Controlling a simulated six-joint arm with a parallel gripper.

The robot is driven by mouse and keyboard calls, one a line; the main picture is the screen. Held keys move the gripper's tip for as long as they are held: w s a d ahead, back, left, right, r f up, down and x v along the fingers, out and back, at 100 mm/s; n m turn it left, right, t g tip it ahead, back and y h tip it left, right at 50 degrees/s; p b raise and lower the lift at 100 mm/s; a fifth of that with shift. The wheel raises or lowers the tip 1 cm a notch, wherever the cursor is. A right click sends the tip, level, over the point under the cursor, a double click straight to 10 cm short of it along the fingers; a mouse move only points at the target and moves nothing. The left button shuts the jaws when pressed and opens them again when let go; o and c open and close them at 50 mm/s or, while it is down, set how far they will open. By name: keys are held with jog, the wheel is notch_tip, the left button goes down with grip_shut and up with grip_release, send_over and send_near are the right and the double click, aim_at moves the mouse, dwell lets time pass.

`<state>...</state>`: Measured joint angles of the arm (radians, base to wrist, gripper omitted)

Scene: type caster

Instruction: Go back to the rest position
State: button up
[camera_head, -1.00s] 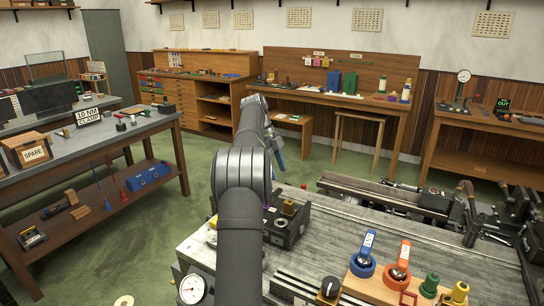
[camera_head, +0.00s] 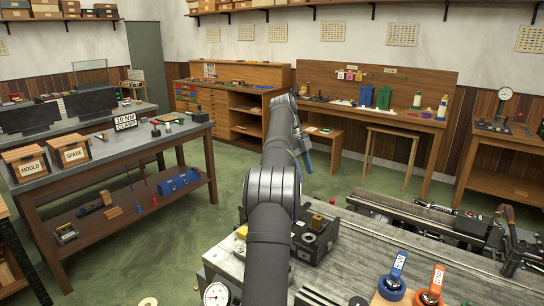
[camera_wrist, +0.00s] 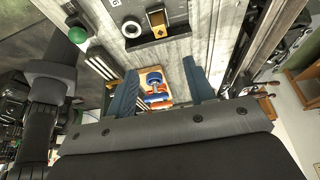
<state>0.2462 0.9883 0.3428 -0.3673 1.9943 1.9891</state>
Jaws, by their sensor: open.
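My gripper (camera_wrist: 160,66) shows in the wrist view with its two blue fingers spread wide and nothing held between them. In the head view my arm reaches out over the grey workbench (camera_head: 375,262). The gripper's blue fingers (camera_head: 307,164) show partly there, in the air past the bench's far edge; the rest is hidden behind my arm. A wooden board with blue and orange ring-ended tools (camera_wrist: 156,92) lies far below, seen between the fingers in the wrist view.
A dark fixture block (camera_head: 315,240) sits on the bench right of my arm. A blue-handled tool (camera_head: 393,278) and an orange-handled tool (camera_head: 430,288) stand at the front right. A machine rail (camera_head: 420,215) runs along the right. Green floor (camera_head: 232,205) is open on the left.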

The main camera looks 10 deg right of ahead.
aim_at(318, 217)
jog(key=x, duration=1.7)
jog(key=shift+r, duration=0.1)
jog(key=v, duration=1.7)
jog(key=x, duration=1.6)
jog(key=shift+f, duration=0.25)
jog(key=shift+d+r, duration=0.15)
jog(key=shift+r, duration=0.05)
notch_tip(318, 217, up, 7)
jog(key=shift+s+r, duration=0.1)
